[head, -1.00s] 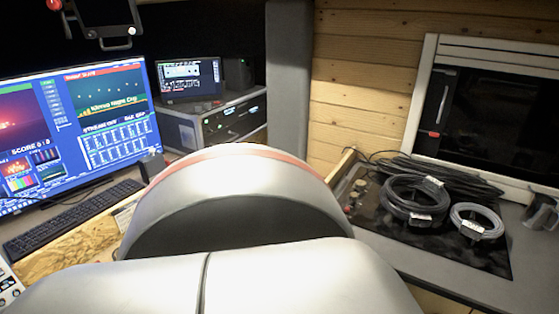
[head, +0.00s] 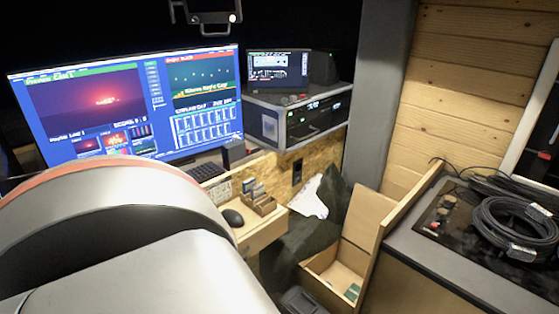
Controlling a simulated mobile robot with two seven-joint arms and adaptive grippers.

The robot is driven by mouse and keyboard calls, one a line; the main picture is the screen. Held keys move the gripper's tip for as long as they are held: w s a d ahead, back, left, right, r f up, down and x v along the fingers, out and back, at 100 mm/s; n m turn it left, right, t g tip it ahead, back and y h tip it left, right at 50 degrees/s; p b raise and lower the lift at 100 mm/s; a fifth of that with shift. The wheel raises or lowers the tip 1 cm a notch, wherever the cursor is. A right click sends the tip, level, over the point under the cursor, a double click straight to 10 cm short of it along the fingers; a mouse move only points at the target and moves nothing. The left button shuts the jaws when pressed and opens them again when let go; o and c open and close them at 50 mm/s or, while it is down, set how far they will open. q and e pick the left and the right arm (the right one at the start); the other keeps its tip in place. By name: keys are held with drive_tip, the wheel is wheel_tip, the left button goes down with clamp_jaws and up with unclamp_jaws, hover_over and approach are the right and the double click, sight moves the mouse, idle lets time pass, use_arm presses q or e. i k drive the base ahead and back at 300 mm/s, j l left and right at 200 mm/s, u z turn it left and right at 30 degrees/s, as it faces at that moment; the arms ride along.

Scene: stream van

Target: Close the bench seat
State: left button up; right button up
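An open wooden box (head: 335,272) shows low in the head view, right of centre, with an upright wooden panel (head: 366,215) along its back and right side. It looks like the bench seat's storage with its lid raised, but I cannot tell for certain. A small green and white item (head: 352,291) lies inside the box. A large grey rounded part with a red stripe, apparently my own arm, fills the lower left and hides what lies behind it. Neither gripper is in view.
A desk with a large monitor (head: 130,105), a mouse (head: 233,217) and a card holder (head: 258,198) is at left. A rack unit (head: 300,118) stands behind. Dark fabric (head: 300,245) lies beside the box. A grey counter (head: 425,245) with coiled cables (head: 515,228) is at right.

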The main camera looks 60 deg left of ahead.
sight(368, 208)
drive_tip(key=u, duration=1.35)
